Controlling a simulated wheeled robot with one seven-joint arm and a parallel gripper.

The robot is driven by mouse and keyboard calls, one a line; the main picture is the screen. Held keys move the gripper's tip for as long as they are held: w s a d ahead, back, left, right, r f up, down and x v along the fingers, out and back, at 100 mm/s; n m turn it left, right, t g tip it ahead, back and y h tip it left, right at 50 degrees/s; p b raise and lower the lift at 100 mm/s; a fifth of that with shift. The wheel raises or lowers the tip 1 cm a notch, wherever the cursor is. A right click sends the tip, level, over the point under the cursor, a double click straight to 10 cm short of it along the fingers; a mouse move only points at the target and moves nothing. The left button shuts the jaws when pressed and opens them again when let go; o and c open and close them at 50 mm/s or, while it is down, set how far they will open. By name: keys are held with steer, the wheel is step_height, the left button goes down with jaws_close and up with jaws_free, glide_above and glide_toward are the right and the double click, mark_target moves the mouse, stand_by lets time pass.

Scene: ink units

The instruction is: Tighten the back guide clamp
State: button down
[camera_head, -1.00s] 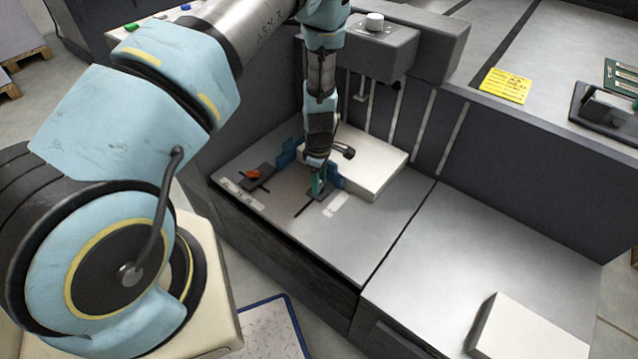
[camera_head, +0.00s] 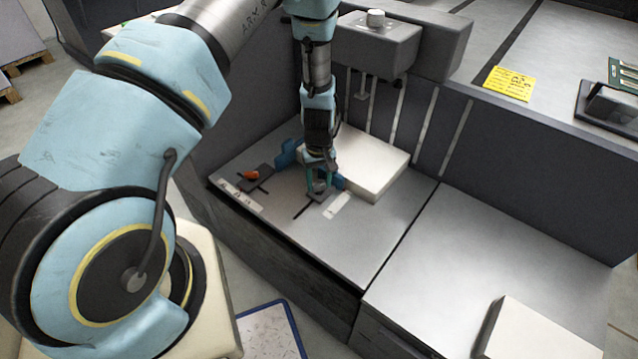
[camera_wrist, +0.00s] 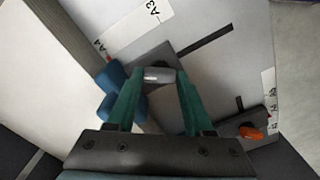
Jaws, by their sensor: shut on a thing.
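My gripper (camera_head: 319,188) points down at a dark guide clamp on the grey feed table (camera_head: 385,225), beside the white paper stack (camera_head: 372,165). In the wrist view its two teal fingers (camera_wrist: 158,82) are shut on the clamp's grey rounded handle (camera_wrist: 158,74). The clamp's dark base (camera_wrist: 165,57) lies flat under the fingers, close to a blue guide (camera_wrist: 112,80). A second clamp with an orange lever (camera_head: 251,175) stands apart to the left in the head view; it also shows at the lower right of the wrist view (camera_wrist: 250,132). The fingers hide part of the held clamp.
Dark slots and white labels (camera_head: 337,205) mark the table. A grey housing with a knob (camera_head: 375,19) overhangs behind my gripper. The right table (camera_head: 480,255) is mostly clear, with a white block (camera_head: 525,345) at its front.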

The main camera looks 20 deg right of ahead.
mark_target(319, 185)
steer(key=shift+m, duration=0.8)
steer(key=shift+c, duration=1.4)
jaws_free()
step_height(319, 185, up, 11)
steer(key=b, duration=0.1)
